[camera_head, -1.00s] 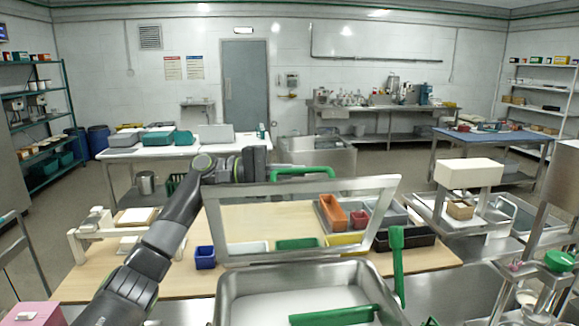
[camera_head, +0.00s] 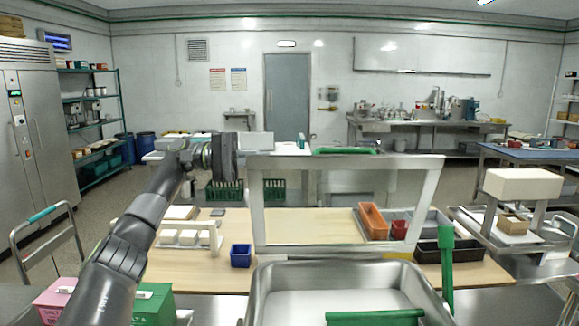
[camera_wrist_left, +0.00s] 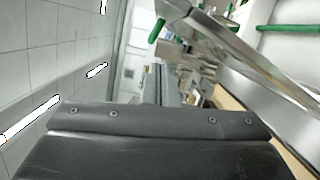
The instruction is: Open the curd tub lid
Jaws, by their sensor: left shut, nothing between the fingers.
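The curd tub (camera_head: 268,290) is a steel basin at the bottom centre of the head view, with a white surface inside. Its lid (camera_head: 258,205), a steel frame with a clear pane, stands raised at the tub's far edge. The green lid handle (camera_head: 345,151) is at the top. The lid frame also crosses the left wrist view (camera_wrist_left: 235,50). My left gripper (camera_head: 300,148) is shut and empty, left of the handle near the lid's upper left corner; it appears apart from the lid. My right gripper is not in view.
A green upright tool (camera_head: 446,270) and a green bar (camera_head: 375,317) are at the tub. Behind it, a wooden-topped table (camera_head: 320,222) holds a blue bin (camera_head: 241,255), an orange bin (camera_head: 373,221) and a white rack (camera_head: 188,237). A pink box (camera_head: 55,298) is at the lower left.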

